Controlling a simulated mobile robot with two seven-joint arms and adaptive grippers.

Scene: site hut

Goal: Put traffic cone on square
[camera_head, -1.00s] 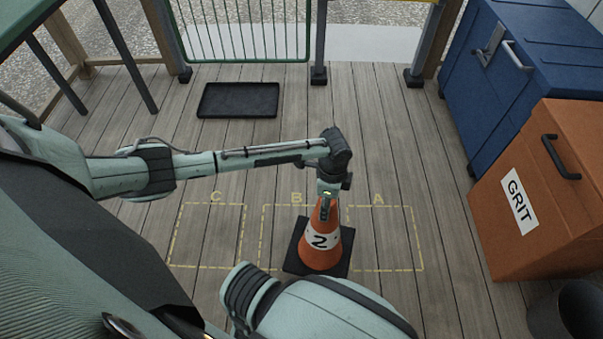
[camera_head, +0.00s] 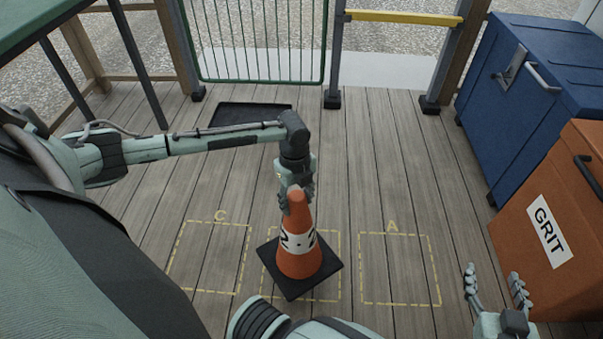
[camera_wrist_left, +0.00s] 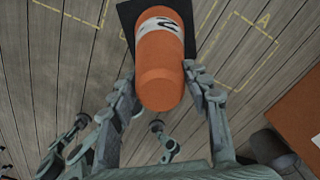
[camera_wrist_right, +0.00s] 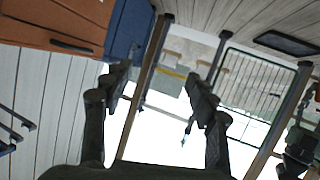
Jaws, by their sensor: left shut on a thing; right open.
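The orange traffic cone (camera_head: 298,260), with a white band marked 2 and a black square base, is upright over the middle dashed yellow square (camera_head: 338,275). Its base is turned cornerwise to the square's lines; whether it touches the floor I cannot tell. My left gripper (camera_head: 296,203) is shut on the cone's upper part. In the left wrist view the cone (camera_wrist_left: 162,65) is between the fingers. Square A (camera_head: 437,275) is to the right and square C (camera_head: 208,222) to the left, both empty. The middle square's letter is hidden. My right gripper (camera_head: 498,280) is open and empty at lower right.
An orange grit bin (camera_head: 510,240) and a blue chest (camera_head: 520,90) stand along the right side. A black mat (camera_head: 250,112) lies towards the green gate (camera_head: 255,45). A green-topped table (camera_head: 40,30) is at the upper left.

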